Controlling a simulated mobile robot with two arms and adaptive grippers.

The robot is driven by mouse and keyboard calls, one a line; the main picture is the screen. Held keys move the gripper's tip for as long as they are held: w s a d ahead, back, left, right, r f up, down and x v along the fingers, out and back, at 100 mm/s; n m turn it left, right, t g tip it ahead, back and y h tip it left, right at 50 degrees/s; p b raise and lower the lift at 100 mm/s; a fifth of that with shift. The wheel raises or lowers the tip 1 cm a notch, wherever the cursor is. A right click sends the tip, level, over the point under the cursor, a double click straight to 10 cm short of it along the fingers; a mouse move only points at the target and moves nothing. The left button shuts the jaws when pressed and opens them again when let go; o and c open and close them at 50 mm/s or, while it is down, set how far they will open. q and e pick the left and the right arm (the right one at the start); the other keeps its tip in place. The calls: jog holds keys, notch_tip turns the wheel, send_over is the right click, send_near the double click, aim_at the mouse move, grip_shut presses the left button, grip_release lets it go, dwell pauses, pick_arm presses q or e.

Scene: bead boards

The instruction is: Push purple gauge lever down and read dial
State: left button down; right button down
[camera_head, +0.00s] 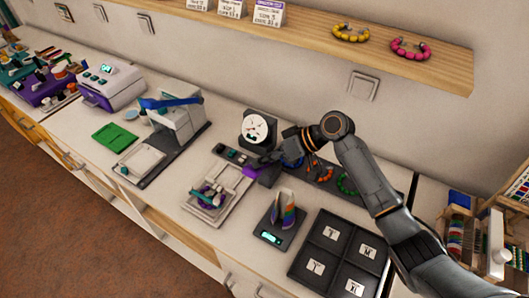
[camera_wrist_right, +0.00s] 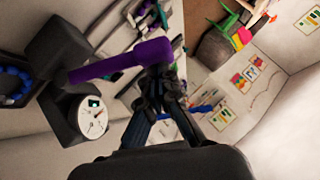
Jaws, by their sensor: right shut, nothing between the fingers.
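The gauge is a dark block with a round white dial (camera_head: 255,128), which has dark marks and some red; its reading is too small to tell. The dial also shows at the left of the right wrist view (camera_wrist_right: 93,117). The purple lever (camera_head: 250,172) sticks out below the dial; in the right wrist view it is a long purple bar (camera_wrist_right: 120,62) running from the gauge's dark block. My right gripper (camera_head: 264,162) is shut and empty, its fingertips (camera_wrist_right: 157,78) right at the lever's end; I cannot tell whether they touch. My left gripper is not in view.
A white tray (camera_head: 222,211) with small parts lies in front of the lever. A scale with a teal display (camera_head: 270,237) and a dark tray of letter tiles (camera_head: 318,238) stand to the right. Bead rings (camera_head: 347,184) lie behind my right arm. A wooden shelf (camera_head: 420,69) runs above.

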aim_at(257, 178)
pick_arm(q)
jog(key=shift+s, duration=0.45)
pick_arm(e)
jog(key=shift+s+f, duration=0.1)
jog(key=shift+s+a+f+t+h, duration=0.3)
jog(key=shift+s+a+f+t, duration=0.1)
jog(key=shift+s+f, duration=0.1)
jog(key=f, duration=0.1)
jog(key=s+f+n+t+h, duration=0.1)
jog(key=a, duration=0.1)
jog(key=shift+s+f+n+t, duration=0.3)
jog(key=shift+f, duration=0.1)
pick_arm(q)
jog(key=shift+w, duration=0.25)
pick_arm(e)
jog(key=shift+s+a+f+h, duration=0.15)
jog(key=shift+s+f+h, duration=0.1)
jog(key=shift+f, duration=0.45)
jog(key=shift+s+a+f+h, duration=0.1)
jog(key=shift+s+f+h, duration=0.1)
jog(key=shift+f, duration=0.5)
